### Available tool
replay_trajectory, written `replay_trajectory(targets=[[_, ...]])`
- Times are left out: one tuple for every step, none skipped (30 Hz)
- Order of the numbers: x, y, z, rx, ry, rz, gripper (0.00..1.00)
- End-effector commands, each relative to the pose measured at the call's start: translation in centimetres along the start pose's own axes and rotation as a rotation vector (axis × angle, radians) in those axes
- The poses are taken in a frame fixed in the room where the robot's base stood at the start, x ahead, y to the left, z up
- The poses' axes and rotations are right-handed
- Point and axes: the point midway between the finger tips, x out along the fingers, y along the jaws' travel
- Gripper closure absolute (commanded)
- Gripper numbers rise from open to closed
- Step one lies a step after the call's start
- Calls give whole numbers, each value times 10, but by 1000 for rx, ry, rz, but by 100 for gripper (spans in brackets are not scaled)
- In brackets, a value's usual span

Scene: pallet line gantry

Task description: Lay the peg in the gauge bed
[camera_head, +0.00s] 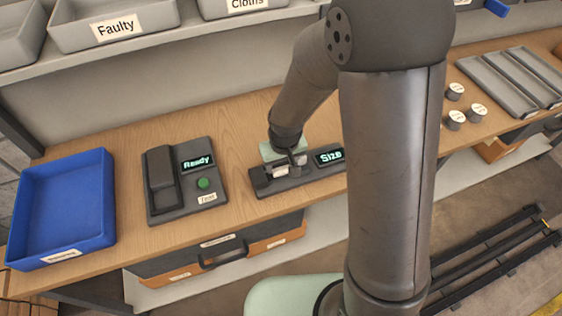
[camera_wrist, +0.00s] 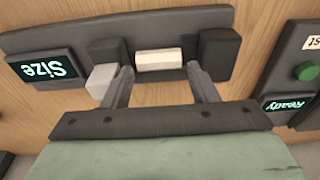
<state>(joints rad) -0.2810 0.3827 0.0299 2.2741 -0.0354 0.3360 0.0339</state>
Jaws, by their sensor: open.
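The peg, a short cream-white bar (camera_wrist: 160,60), lies lengthwise between two dark upright blocks on the dark gauge (camera_wrist: 150,33) in the wrist view. The gauge's lit "Size" display (camera_wrist: 42,69) is at its left end there. In the head view the gauge (camera_head: 312,180) sits on the bench, partly hidden by my gripper (camera_head: 289,165). My gripper is open and low over the gauge. In the wrist view its fingers (camera_wrist: 152,78) stand apart, one toward each end of the peg, with no visible grip on it. Whether the peg touches the bed's bottom cannot be told.
A dark test unit (camera_head: 183,208) reading "Ready", with a green button, stands left of the gauge. A blue bin (camera_head: 62,215) is further left. Small labelled cylinders (camera_head: 455,119) and grey trays (camera_head: 497,88) are at the right. My arm hides bench right of the gauge.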

Motion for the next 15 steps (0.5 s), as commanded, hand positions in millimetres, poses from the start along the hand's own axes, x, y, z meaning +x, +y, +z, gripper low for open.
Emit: replay_trajectory(targets=[[-12, 1, -3, 2, 2, 1, 44], [-16, 1, -3, 2, 4, 1, 44], [-20, 1, -3, 2, 8, 1, 44], [-26, 1, -4, 2, 9, 1, 44], [-34, 1, -3, 2, 10, 1, 44], [-43, 1, -3, 2, 10, 1, 44], [-50, 1, -3, 2, 10, 1, 44], [-57, 1, -3, 2, 10, 1, 44], [-67, 1, -3, 1, 10, 1, 44], [-73, 1, -3, 1, 9, 1, 44], [-80, 1, -3, 1, 10, 0, 44], [-88, 0, -3, 1, 8, 0, 44], [-94, 0, -2, 1, 8, 0, 44], [-99, 0, -2, 1, 7, 0, 44], [-105, 0, -2, 1, 6, 0, 44]])
